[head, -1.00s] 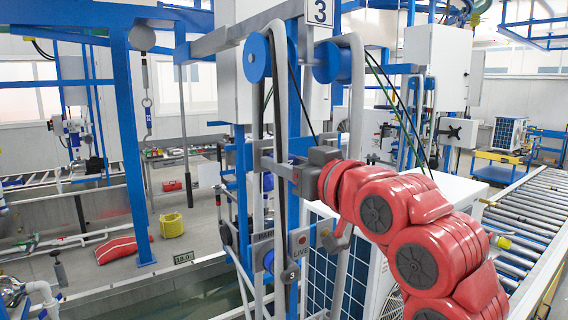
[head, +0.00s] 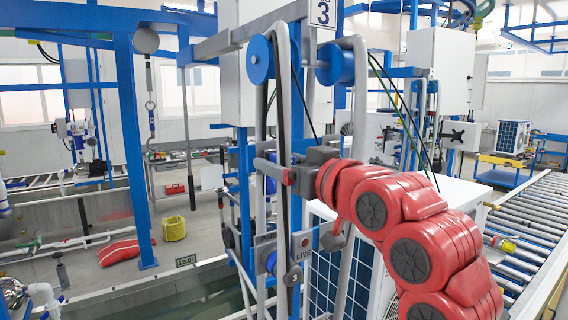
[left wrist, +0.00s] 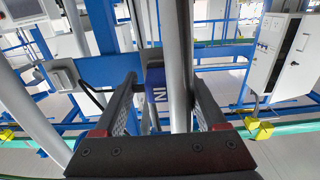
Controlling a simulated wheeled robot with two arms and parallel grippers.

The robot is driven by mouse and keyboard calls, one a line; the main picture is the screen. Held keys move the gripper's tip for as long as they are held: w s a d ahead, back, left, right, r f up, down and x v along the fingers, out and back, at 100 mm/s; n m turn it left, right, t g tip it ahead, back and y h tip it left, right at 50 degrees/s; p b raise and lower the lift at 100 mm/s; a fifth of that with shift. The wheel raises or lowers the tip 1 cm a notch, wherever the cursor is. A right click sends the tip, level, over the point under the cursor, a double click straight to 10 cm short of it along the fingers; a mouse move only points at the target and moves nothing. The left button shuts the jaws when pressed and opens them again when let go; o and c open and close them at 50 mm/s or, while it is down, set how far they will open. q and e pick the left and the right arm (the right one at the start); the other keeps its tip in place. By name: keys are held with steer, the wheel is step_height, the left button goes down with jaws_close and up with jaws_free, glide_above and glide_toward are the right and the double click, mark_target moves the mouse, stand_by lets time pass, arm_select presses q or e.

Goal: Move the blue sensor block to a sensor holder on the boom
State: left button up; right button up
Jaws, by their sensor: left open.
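My left gripper (head: 278,170), on the red arm, is at the upright grey pipes of station 3. In the left wrist view it (left wrist: 158,100) is open, with its two dark fingers apart. A blue block (left wrist: 154,84) with white letters, looking like the sensor block, shows between the fingers beside a grey pipe (left wrist: 178,60). I cannot tell whether a finger touches it. The boom (head: 245,35) is the grey beam above, with blue round wheels. My right gripper is not in view.
A PARK/LIVE panel (head: 301,243) sits below the gripper. A white cabinet unit (head: 455,200) stands behind my arm, and a roller conveyor (head: 535,225) runs at right. A blue post (head: 133,140) stands at left. In the left wrist view a white box (left wrist: 280,55) is at right.

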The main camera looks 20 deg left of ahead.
arm_select(q)
steer(key=shift+s+d+f, duration=0.1)
steer(key=shift+s+d, duration=0.1)
steer(key=shift+d, duration=0.1)
steer(key=b+v, duration=0.6)
steer(key=v, duration=1)
steer(key=shift+s+d, duration=0.3)
